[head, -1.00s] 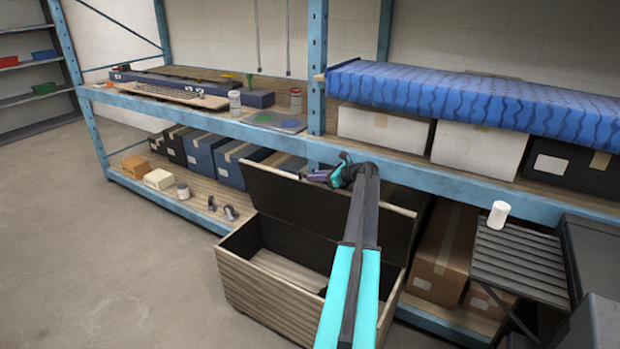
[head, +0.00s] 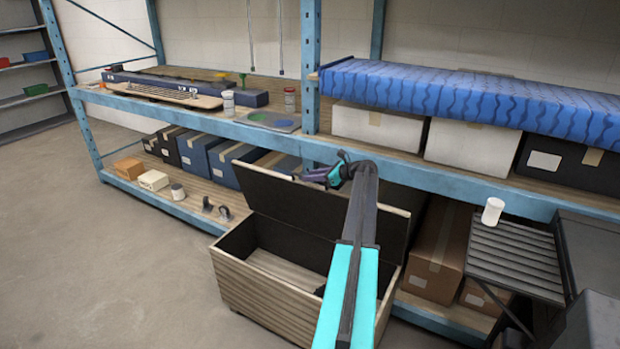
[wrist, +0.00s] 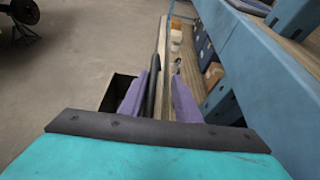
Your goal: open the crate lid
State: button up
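The wooden crate (head: 262,295) stands on the floor in front of the shelf, its inside open to view. Its lid (head: 280,205) is raised and leans back a little past upright, dark inner face toward me. My gripper (head: 306,176) is at the lid's top edge, near its middle. In the wrist view my gripper (wrist: 163,82) has its two purple fingers apart, with the lid's edge (wrist: 164,62) running between them. A gap shows beside the right finger. My arm hides part of the lid and the crate's right side.
Blue shelving (head: 430,180) stands close behind the lid, with white boxes (head: 375,128) and a blue patterned mattress-like slab (head: 470,95). A slatted dark stand (head: 515,260) with a white cup (head: 492,211) is at right. The floor at left (head: 90,270) is clear.

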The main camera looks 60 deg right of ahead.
jog(key=b+v, duration=0.1)
jog(key=v, duration=1.1)
jog(key=shift+s+b, duration=0.15)
jog(key=shift+b, duration=0.15)
jog(key=shift+a, duration=0.1)
